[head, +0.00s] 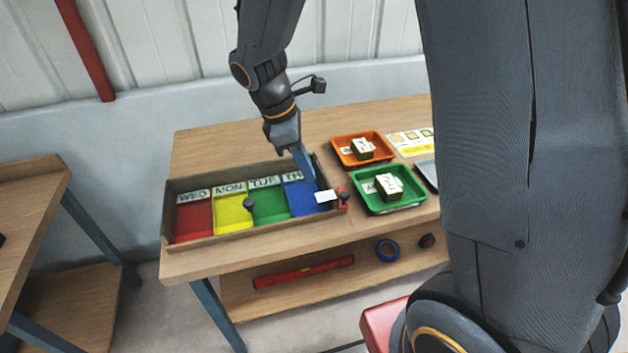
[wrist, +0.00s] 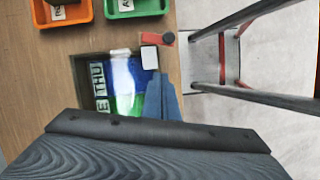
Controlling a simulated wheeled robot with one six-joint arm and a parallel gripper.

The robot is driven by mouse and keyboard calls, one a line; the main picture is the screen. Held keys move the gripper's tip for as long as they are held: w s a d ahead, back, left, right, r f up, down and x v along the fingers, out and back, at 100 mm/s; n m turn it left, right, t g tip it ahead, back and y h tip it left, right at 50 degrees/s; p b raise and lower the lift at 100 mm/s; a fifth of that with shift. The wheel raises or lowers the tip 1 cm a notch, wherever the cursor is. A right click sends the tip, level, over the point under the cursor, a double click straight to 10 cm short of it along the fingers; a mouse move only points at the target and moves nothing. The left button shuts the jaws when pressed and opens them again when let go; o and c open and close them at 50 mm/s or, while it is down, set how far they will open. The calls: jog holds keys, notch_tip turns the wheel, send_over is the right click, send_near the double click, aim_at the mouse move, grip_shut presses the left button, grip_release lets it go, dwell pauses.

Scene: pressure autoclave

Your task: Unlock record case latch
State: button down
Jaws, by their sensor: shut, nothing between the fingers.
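The record case (head: 168,215) is a shallow wooden box on the table, with red, yellow, green and blue sections labelled WED, MON, TUE and TH. A red latch piece with a dark knob (head: 343,198) sits at its right end, beside a small white tag (head: 326,196). The latch also shows in the wrist view (wrist: 167,39). A dark knob (head: 250,205) stands near the case's front middle. My gripper (head: 309,176) is shut and empty, pointing down over the blue section, left of and behind the latch. Whether its tip touches the case, I cannot tell.
An orange tray (head: 340,143) and a green tray (head: 410,201) with small boxes stand right of the case. The lower shelf holds a red level (head: 303,272) and blue tape (head: 387,250). The table behind the case is clear.

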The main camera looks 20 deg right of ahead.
aim_at(343, 194)
jog(key=shift+b+v, duration=0.6)
jog(key=shift+v, duration=2.05)
jog(key=shift+s, duration=0.2)
jog(key=s+d+f+m+y+b, duration=0.2)
jog(key=s+d+f+m+b, duration=0.1)
jog(key=f+m, duration=0.3)
jog(key=shift+s+d+m+t, duration=0.3)
jog(key=shift+s+d+m, duration=0.2)
jog(key=shift+m, duration=0.2)
jog(key=c, duration=2.5)
grip_release()
jog(key=s+d+f+m, duration=0.1)
jog(key=m, duration=0.1)
jog(key=s+f+m+t+y+b, duration=0.1)
jog(key=m, duration=0.1)
jog(key=s+d+f+m+b, duration=0.1)
jog(key=f+m, duration=0.1)
jog(key=shift+s+d+m+y, duration=0.1)
jog(key=shift+d+m+y, duration=0.2)
jog(key=shift+m, duration=0.1)
jog(key=o, duration=0.3)
jog(key=shift+s+d+f+m+t, duration=0.1)
jog(key=shift+s+f+m+t, duration=0.15)
jog(key=shift+m, duration=0.25)
jog(key=o, duration=0.4)
jog(key=shift+o, duration=0.2)
jog(key=shift+r, duration=0.1)
